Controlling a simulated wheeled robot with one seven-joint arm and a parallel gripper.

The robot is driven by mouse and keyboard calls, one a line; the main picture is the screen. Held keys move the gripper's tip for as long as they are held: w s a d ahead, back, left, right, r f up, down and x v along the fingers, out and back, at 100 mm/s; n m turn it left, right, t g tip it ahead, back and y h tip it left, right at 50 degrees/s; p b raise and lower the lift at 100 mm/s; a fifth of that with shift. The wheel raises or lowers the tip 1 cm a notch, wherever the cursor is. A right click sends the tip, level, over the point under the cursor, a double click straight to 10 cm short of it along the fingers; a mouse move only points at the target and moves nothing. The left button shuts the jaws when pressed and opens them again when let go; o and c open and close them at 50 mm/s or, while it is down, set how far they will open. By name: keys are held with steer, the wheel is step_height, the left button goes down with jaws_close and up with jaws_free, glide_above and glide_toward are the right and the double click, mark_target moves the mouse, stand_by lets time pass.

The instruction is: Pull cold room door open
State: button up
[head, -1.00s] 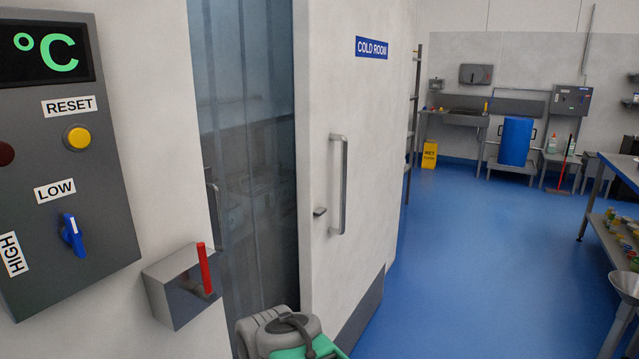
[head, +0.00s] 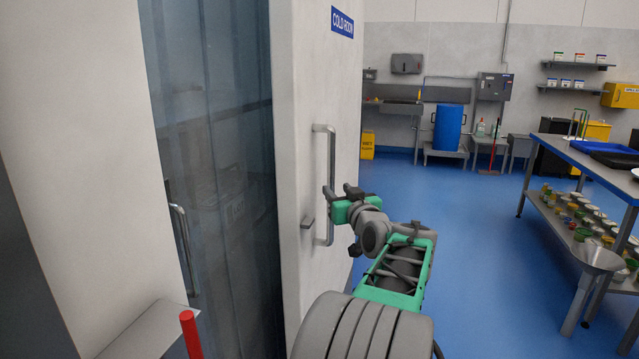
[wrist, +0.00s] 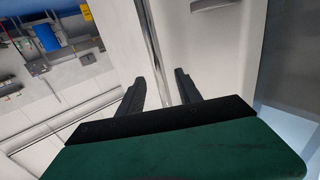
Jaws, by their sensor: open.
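The white cold room door (head: 310,90) stands open with a blue "COLD ROOM" sign (head: 342,21) near its top. A long upright metal handle (head: 329,150) is on its face; the handle also shows in the wrist view (wrist: 151,30) as a bar. My gripper (head: 339,191) is at the handle's middle in the head view. Whether a finger touches the bar cannot be told. My gripper partly hides the handle's lower half.
A translucent strip curtain (head: 215,130) fills the doorway left of the door. A small latch (head: 307,221) sits beside the handle. A red lever (head: 191,335) stands at lower left. A steel table (head: 585,165) is at right. Blue floor (head: 480,215) is clear between door and table.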

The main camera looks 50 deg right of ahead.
mark_target(332, 185)
steer(key=p+x, duration=0.1)
steer(key=x, duration=0.5)
steer(key=shift+w+d, duration=0.2)
steer(key=shift+d, duration=0.1)
jaws_close()
steer(key=shift+f, duration=0.1)
stand_by(0.9)
